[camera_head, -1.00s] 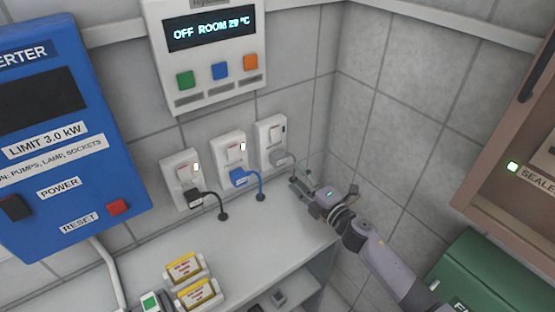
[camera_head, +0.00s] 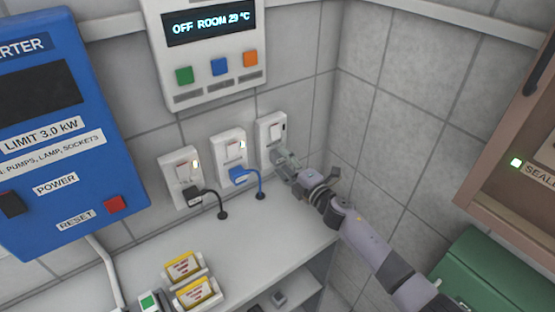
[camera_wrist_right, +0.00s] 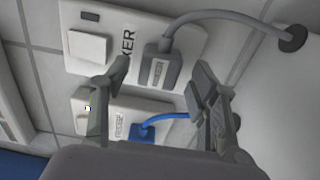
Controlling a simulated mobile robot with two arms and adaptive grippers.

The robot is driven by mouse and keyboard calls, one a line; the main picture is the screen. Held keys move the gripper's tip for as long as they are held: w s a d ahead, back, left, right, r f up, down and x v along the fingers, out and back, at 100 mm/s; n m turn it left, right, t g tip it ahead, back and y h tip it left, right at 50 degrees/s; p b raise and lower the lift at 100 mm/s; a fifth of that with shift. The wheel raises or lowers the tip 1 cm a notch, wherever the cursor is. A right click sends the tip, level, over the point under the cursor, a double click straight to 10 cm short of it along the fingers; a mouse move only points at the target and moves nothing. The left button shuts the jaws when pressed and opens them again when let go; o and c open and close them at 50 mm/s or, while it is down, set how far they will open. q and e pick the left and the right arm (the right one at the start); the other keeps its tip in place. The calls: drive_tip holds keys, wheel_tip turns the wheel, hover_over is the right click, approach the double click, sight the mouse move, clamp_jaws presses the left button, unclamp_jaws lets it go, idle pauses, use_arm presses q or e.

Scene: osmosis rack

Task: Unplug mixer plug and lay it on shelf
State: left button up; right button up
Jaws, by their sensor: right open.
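The grey plug (camera_wrist_right: 162,68) sits in the rightmost wall socket (camera_head: 270,132), whose partly covered label ends in "KER" or "XER" in the right wrist view. Its grey cable (camera_wrist_right: 225,18) curves to a dark hole in the pale surface. My right gripper (camera_head: 298,173) is at this socket, open, its fingers pointing to the wall. In the wrist view, the plug lies between the two spread fingertips (camera_wrist_right: 165,75), with a gap visible on each side. In the head view, the gripper largely hides the plug. My left gripper is not in view.
A blue plug (camera_head: 239,176) and a black plug (camera_head: 194,196) sit in the neighbouring sockets to the left. The white shelf (camera_head: 255,235) below has clear room in its middle. Yellow-labelled boxes (camera_head: 195,292) stand at its front left. A wall corner is close on the right.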

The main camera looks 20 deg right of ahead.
sight(282, 160)
drive_tip(key=shift+x, duration=1.05)
drive_tip(key=shift+c, duration=0.4)
clamp_jaws()
idle(0.6)
drive_tip(key=shift+s, duration=0.2)
drive_tip(key=shift+p+v, duration=0.55)
drive_tip(key=shift+v, duration=2.3)
